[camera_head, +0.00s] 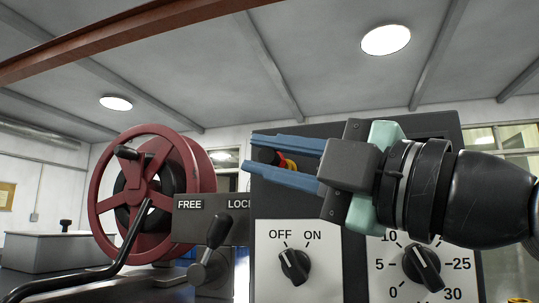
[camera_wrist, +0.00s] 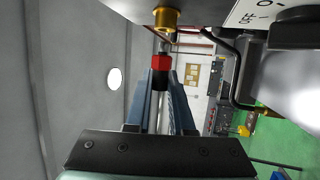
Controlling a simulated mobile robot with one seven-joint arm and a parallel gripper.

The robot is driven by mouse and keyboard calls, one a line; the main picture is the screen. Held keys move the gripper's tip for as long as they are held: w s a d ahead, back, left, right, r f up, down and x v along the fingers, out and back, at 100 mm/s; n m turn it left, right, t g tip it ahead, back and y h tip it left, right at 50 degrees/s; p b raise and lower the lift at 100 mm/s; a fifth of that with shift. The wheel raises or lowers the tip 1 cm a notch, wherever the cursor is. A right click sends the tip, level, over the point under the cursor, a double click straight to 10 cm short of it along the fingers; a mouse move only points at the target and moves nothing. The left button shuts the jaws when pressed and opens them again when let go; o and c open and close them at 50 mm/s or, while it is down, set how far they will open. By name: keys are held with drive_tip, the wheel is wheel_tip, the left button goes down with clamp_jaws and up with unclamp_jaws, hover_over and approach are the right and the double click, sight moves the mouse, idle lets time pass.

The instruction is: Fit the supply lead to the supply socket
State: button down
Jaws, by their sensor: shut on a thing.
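My gripper (camera_wrist: 161,78) is shut on the supply lead, whose black end with a red collar (camera_wrist: 161,63) sits between the blue fingertips in the wrist view. A pale metal tip points from the collar towards a brass fitting (camera_wrist: 166,18), which looks like the supply socket. Tip and fitting are nearly in line; I cannot tell whether they touch. In the head view my gripper (camera_head: 248,155) points left in front of the dark panel. A red and yellow part (camera_head: 287,162) shows between its fingers; I cannot tell whether it is on the lead or the panel.
A dark panel (camera_head: 463,150) carries an OFF/ON knob (camera_head: 294,266) turned towards OFF and a numbered dial (camera_head: 421,266) below my arm. A red reel (camera_head: 145,195) stands at left, with a FREE/LOCK lever (camera_head: 213,245) between. Open air lies above the panel.

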drive_tip(key=shift+w+d+p, duration=0.2)
drive_tip(key=shift+w, duration=0.45)
drive_tip(key=shift+w+d+p, duration=0.2)
drive_tip(key=shift+w, duration=0.45)
idle(0.6)
drive_tip(key=c, duration=0.7)
unclamp_jaws()
drive_tip(key=shift+s+d+f+b, duration=0.3)
drive_tip(key=shift+d+b, duration=0.05)
drive_tip(key=shift+b, duration=0.1)
drive_tip(key=b+v, duration=0.6)
drive_tip(key=v, duration=0.6)
drive_tip(key=shift+r+b, duration=0.2)
drive_tip(key=shift+b, duration=0.1)
